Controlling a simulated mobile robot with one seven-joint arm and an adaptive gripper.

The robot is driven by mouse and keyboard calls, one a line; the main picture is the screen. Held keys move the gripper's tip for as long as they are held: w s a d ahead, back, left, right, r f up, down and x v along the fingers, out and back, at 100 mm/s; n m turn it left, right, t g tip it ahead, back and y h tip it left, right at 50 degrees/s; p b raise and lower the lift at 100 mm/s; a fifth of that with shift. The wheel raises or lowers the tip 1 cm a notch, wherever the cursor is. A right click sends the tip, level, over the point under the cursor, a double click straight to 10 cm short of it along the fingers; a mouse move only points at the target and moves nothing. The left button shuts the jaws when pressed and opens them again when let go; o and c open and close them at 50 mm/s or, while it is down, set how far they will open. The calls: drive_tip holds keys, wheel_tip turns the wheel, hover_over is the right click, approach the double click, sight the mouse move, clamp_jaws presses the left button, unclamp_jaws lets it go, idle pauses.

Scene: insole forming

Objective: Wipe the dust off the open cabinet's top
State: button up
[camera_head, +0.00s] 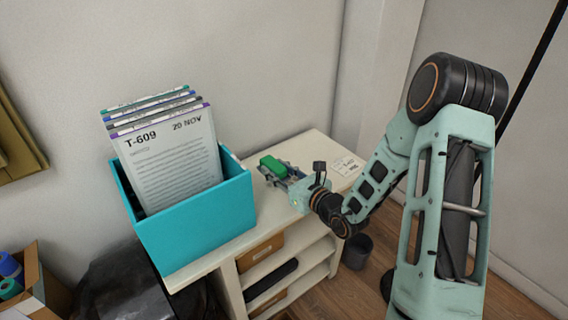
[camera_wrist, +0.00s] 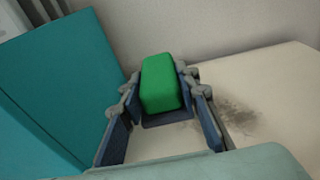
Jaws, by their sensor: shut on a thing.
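The open cabinet (camera_head: 318,150) is cream-coloured, with open shelves below its top. My gripper (camera_head: 273,168) is over the cabinet top, to the right of the teal box. It is shut on a green block (camera_wrist: 160,85), which also shows in the head view (camera_head: 271,164). The block sits between the two fingers; whether its underside touches the top cannot be told. A dark grey dust patch (camera_wrist: 232,118) lies on the cabinet top, to the right of the fingers in the wrist view. Part of the top is hidden behind the gripper.
A teal box (camera_head: 200,220) holding several upright documents stands on the left of the cabinet top, close to my gripper. A white label card (camera_head: 347,166) lies at the right end. A wall is behind. A dark bin (camera_head: 357,251) stands on the floor at right.

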sight(272, 192)
drive_tip(key=shift+f+b, duration=2.25)
drive_tip(key=shift+f, duration=0.8)
drive_tip(key=shift+f+b, duration=0.8)
drive_tip(key=shift+f, duration=0.2)
